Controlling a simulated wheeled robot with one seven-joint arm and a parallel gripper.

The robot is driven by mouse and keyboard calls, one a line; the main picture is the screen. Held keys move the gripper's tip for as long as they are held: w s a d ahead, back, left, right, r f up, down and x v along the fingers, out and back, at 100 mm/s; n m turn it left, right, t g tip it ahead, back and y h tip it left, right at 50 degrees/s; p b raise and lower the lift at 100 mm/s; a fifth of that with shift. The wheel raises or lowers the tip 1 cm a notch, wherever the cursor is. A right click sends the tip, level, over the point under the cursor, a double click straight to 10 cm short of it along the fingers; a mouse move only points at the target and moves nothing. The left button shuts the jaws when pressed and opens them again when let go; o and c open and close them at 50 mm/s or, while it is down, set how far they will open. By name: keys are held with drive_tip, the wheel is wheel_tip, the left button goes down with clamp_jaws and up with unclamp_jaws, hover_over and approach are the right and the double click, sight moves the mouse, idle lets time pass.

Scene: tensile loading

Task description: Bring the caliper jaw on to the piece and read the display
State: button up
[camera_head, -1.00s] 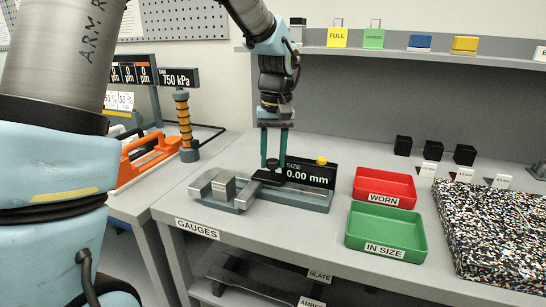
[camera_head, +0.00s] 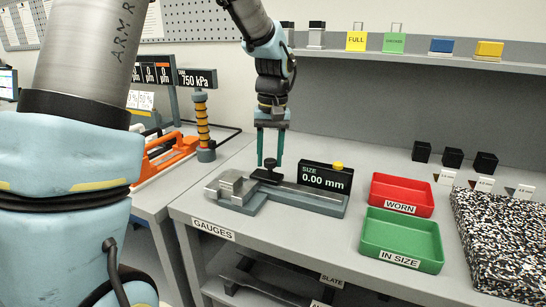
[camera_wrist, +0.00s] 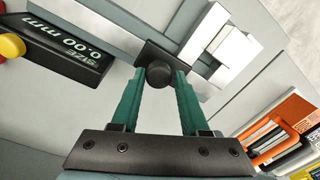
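The caliper gauge (camera_head: 300,201) lies on the bench, with a grey metal piece (camera_head: 229,184) at its left end. The black sliding jaw (camera_head: 265,176) with its round knob (camera_head: 270,163) sits on the rail just right of the piece. I cannot tell whether jaw and piece touch. My gripper (camera_head: 270,160) points down with its green fingers on either side of the knob, and the wrist view (camera_wrist: 159,78) shows the fingertips close against the knob (camera_wrist: 158,75). The display (camera_head: 326,177) reads SIZE 0.00 mm, also in the wrist view (camera_wrist: 65,45). A yellow button (camera_head: 338,165) tops it.
A red WORN tray (camera_head: 402,194) and a green IN SIZE tray (camera_head: 402,240) stand right of the gauge, both empty. A speckled slab (camera_head: 500,240) and several black blocks (camera_head: 453,158) are farther right. An orange-handled fixture (camera_head: 170,155) stands on the left bench.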

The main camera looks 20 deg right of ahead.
drive_tip(key=o, duration=0.4)
drive_tip(key=shift+c, duration=0.2)
drive_tip(key=shift+r, duration=0.1)
wheel_tip(320, 180, up, 11)
drive_tip(key=b, duration=0.1)
drive_tip(key=shift+d+f, duration=0.2)
drive_tip(key=shift+f, duration=0.1)
idle(0.8)
